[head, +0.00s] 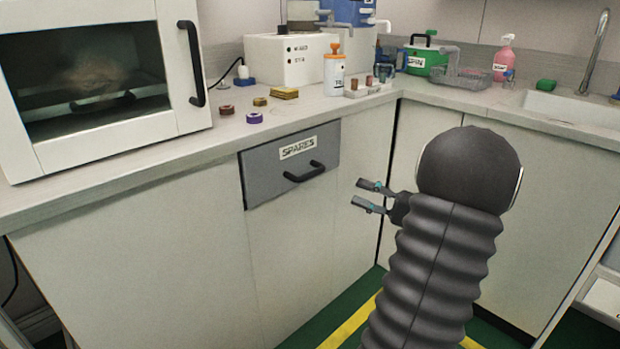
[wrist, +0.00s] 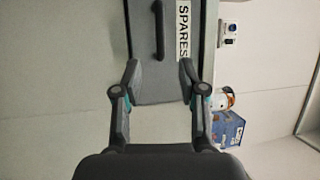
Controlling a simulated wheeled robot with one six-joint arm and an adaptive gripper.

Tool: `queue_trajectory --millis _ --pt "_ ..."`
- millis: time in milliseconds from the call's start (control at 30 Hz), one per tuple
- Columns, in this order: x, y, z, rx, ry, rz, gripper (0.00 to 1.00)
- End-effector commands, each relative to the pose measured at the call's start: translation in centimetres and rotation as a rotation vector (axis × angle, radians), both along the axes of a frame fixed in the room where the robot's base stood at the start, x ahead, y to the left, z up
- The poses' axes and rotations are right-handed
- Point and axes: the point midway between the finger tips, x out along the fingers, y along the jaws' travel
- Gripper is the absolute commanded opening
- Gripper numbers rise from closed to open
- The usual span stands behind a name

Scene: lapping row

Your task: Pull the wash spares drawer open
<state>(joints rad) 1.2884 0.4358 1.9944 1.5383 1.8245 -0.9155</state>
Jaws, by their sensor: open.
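The spares drawer (head: 262,178) is a grey front set in the pale cabinet below the counter, with a white SPARES label (head: 298,147) and a black bar handle (head: 304,172). The drawer front looks flush with the cabinet. In the wrist view the drawer (wrist: 150,84) appears turned sideways, with its handle (wrist: 159,30) above and between my fingertips. My gripper (head: 370,195) is open and empty, to the right of the handle and apart from it in the head view. Its two fingers also show in the wrist view (wrist: 160,72).
An oven-like cabinet (head: 168,70) with a dark window stands on the counter (head: 215,135) at left. Small coloured pucks, a yellow block, a white bottle (head: 334,76) and a white box (head: 285,60) stand behind the drawer. A sink (head: 575,108) is at right. Space before the drawer looks clear.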

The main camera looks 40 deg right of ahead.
Motion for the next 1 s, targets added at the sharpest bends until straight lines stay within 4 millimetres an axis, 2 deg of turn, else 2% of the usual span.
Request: queue_trajectory --millis 167,500,700,1000 --pt "2.0 1.1 0.5 -0.001 0.0 0.005 0.41" --pt "7.6 4.1 1.5 -0.001 0.002 0.007 0.41" --pt "10.2 5.4 2.0 -0.001 0.001 0.006 0.41" --pt "11.8 6.2 2.3 -0.001 0.002 0.003 0.41"
